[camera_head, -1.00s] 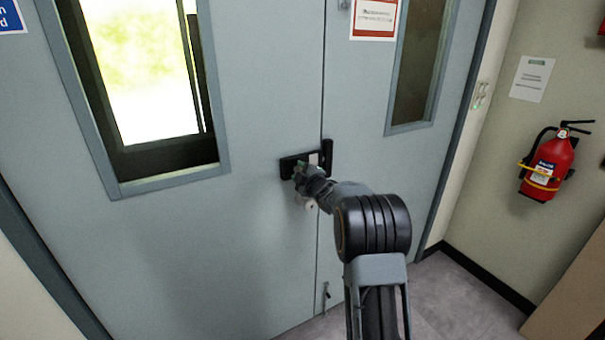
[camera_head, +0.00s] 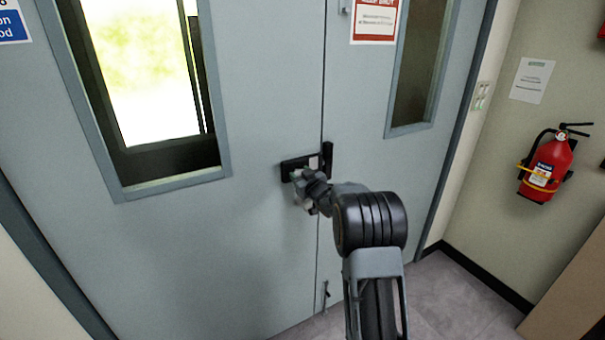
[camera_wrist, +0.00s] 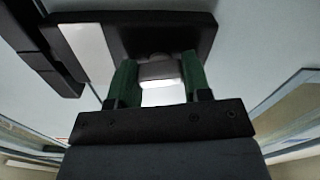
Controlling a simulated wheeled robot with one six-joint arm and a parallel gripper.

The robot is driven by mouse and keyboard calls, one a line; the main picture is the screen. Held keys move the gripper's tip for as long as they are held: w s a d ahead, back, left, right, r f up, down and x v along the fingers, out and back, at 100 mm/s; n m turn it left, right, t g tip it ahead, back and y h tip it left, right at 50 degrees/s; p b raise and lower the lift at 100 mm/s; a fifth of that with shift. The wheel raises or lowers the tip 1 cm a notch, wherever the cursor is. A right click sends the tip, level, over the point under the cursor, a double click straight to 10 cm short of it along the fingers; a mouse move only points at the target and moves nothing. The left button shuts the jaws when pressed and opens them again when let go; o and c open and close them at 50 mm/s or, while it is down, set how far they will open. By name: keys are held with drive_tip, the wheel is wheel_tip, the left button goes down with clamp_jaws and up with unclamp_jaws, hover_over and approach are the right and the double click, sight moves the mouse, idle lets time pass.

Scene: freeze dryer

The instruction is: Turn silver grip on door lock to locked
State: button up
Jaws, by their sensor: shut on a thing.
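The door lock (camera_head: 296,167) is a black box on the left door leaf at the seam, with a black keeper (camera_head: 327,158) on the right leaf. In the wrist view the lock body (camera_wrist: 180,32) fills the top, with a pale plate (camera_wrist: 88,52) at its left. My gripper (camera_head: 300,180) is at the lock's front. In the wrist view its green fingers (camera_wrist: 158,78) stand on both sides of the silver grip (camera_wrist: 160,71) and are shut on it. The grip's full outline is hidden between the fingers, and my gripper covers it in the head view.
The double grey doors (camera_head: 250,230) are closed, with a window in each leaf. A red fire extinguisher (camera_head: 546,168) hangs on the right wall. A small bolt (camera_head: 326,291) is low at the seam.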

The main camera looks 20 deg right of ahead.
drive_tip(key=shift+r+m+p, duration=0.1)
drive_tip(key=shift+m+p, duration=0.25)
drive_tip(key=shift+m, duration=0.75)
drive_tip(key=o, duration=0.9)
drive_tip(key=shift+s, duration=0.15)
drive_tip(key=s, duration=0.4)
drive_tip(key=s+d+b, duration=0.1)
drive_tip(key=s, duration=0.4)
drive_tip(key=s+b, duration=0.1)
drive_tip(key=s, duration=0.3)
drive_tip(key=shift+s+d, duration=0.25)
drive_tip(key=shift+d, duration=0.05)
